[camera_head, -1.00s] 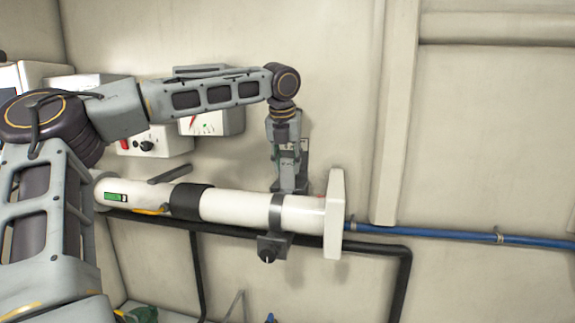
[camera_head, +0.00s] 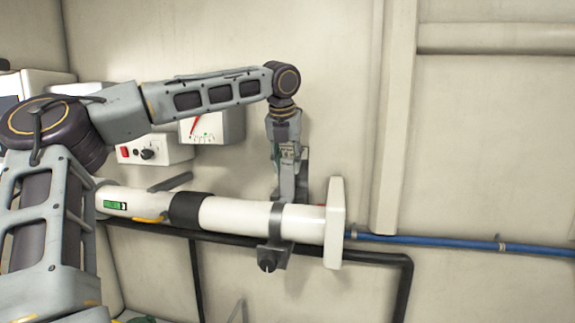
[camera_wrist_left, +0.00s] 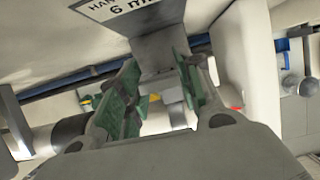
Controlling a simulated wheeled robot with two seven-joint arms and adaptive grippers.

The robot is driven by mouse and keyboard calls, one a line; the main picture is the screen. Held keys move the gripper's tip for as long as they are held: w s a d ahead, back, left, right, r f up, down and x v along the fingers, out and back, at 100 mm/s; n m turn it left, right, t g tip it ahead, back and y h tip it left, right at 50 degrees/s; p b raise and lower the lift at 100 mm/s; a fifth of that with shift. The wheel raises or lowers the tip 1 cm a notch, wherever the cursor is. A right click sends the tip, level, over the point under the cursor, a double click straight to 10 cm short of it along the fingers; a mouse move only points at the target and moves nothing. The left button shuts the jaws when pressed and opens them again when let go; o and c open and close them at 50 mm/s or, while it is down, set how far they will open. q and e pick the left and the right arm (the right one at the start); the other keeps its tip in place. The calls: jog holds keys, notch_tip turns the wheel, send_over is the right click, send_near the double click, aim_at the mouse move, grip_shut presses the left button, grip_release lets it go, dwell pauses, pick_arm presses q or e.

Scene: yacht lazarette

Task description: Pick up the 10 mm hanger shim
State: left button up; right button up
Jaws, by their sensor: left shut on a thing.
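My left gripper (camera_head: 288,180) points down just above the white cylinder (camera_head: 235,215), by its right strap (camera_head: 276,222). In the left wrist view the gripper (camera_wrist_left: 160,95) has its green-padded fingers on both sides of a grey flat piece (camera_wrist_left: 163,52) and is shut on it. A white label (camera_wrist_left: 122,8) above this piece reads "HAN…" and "6 m…", cut off by the frame edge. I cannot tell whether the held piece is the 10 mm hanger shim; no 10 mm marking shows. My right gripper is not in view.
The cylinder has a white end flange (camera_head: 335,222) close right of the gripper. A blue pipe (camera_head: 430,240) and a black hose (camera_head: 403,285) run along the wall. Instrument boxes (camera_head: 155,148) hang behind my left arm.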

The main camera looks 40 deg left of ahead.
pick_arm(q)
jog(key=shift+r, duration=2.05)
jog(key=s+d, duration=0.6)
jog(key=s, duration=0.5)
jog(key=shift+s+d, duration=0.15)
jog(key=shift+s, duration=0.05)
dwell(1.7)
jog(key=shift+w, duration=0.15)
jog(key=shift+w+a, duration=0.4)
jog(key=shift+w, duration=0.25)
jog(key=shift+w+a, duration=0.35)
jog(key=shift+w, duration=0.35)
jog(key=shift+w+a, duration=0.4)
jog(key=shift+w, duration=0.25)
jog(key=shift+s+d, duration=0.1)
jog(key=shift+s, duration=0.1)
jog(key=shift+w+a, duration=0.7)
jog(key=shift+w, duration=0.55)
jog(key=shift+w+a, duration=0.7)
jog(key=shift+w, duration=0.6)
jog(key=shift+w+a, duration=0.7)
jog(key=shift+w, duration=0.55)
